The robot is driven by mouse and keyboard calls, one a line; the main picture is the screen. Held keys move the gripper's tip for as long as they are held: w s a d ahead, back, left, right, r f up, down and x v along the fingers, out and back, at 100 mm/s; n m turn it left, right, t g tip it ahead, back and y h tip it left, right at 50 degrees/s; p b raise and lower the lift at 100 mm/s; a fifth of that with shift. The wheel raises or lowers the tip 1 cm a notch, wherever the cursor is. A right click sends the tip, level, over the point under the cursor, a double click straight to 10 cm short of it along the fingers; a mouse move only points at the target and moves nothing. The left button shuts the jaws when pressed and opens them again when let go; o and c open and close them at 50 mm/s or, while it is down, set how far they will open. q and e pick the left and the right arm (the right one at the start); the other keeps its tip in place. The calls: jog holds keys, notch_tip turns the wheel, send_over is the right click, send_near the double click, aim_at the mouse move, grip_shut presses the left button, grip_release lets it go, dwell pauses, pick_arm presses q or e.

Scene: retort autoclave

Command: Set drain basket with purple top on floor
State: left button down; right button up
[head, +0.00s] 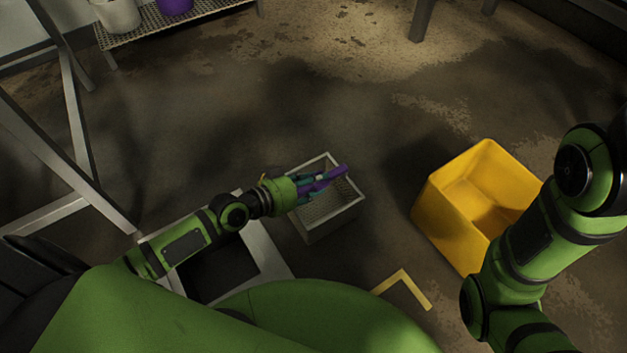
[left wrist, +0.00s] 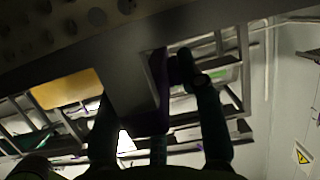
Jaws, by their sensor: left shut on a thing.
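The drain basket (head: 332,222) is a grey open box with a perforated inside and a purple bar (head: 338,173) across its top. It is right of centre-left in the head view. My left gripper (head: 312,186) is shut on the purple bar, over the basket's opening. The head view does not clearly show whether the basket touches the floor. In the left wrist view, dark gripper fingers (left wrist: 160,120) flank the purple bar (left wrist: 158,85), and a grey perforated surface (left wrist: 60,30) fills the top left. My right gripper is out of view; only my right arm shows.
A square floor opening with a pale frame (head: 265,252) lies left of the basket. A yellow bin (head: 440,219) stands to the right. A yellow corner mark (head: 404,284) is on the floor. Metal legs stand at left and a rack (head: 205,22) at the back. The middle floor is clear.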

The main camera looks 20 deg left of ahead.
pick_arm(q)
jog(key=shift+w+f, duration=0.1)
jog(key=c, duration=0.7)
grip_release()
jog(key=shift+c, duration=0.2)
jog(key=o, duration=0.3)
jog(key=shift+f, duration=0.2)
jog(key=o, duration=0.4)
jog(key=shift+o, duration=0.2)
jog(key=shift+r, duration=0.1)
